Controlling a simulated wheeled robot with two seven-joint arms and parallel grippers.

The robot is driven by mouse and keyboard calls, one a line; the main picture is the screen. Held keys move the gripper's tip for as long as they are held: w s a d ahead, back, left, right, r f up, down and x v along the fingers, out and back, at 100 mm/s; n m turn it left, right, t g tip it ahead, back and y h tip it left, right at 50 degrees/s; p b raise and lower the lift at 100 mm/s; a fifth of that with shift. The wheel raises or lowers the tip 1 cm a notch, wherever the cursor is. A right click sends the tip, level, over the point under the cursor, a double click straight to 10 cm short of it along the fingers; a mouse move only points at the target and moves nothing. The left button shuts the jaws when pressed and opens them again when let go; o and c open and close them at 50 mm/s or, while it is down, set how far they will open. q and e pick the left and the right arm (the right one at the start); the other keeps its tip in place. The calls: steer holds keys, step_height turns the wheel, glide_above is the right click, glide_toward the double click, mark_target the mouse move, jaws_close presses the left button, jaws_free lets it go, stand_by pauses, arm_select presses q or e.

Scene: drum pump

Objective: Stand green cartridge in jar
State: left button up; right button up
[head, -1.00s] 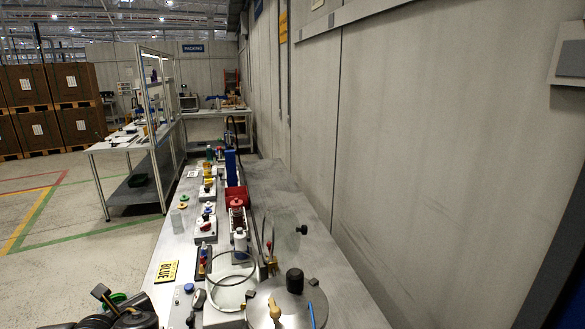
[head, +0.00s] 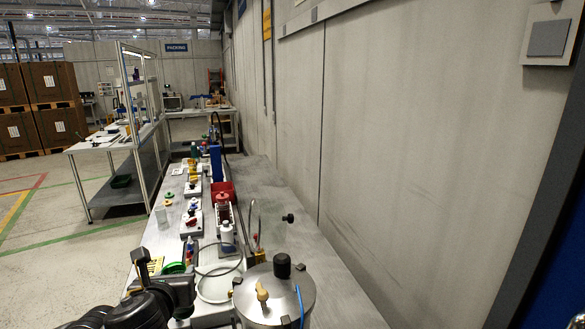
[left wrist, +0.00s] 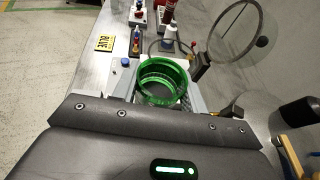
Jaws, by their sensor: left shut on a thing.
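The green cartridge (head: 173,268) is a hollow green ring-shaped cylinder. It shows clearly in the left wrist view (left wrist: 162,72), held between the fingers of my left gripper (left wrist: 160,92). In the head view my left gripper (head: 166,272) is at the bottom left, shut on it. The clear jar (head: 240,262) is a glass cylinder with a round rim, just right of the gripper. The cartridge is outside the jar, to its left. A round glass rim, seemingly the jar's, shows at the top right of the left wrist view (left wrist: 272,22). My right gripper is not in view.
A steel vessel (head: 290,310) with a black knob stands right of the jar. A white bottle (head: 227,234) and a red bin (head: 224,189) stand behind it. A yellow BLUE sign (left wrist: 104,44) lies on the bench. The bench's right side (head: 290,235) is mostly clear.

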arm_select(q)
steer(key=d+r+m+h, duration=0.2)
steer(key=d+r, duration=0.1)
steer(key=shift+r+b, duration=0.25)
steer(key=shift+b, duration=0.05)
steer(key=shift+s, duration=0.1)
stand_by(0.4)
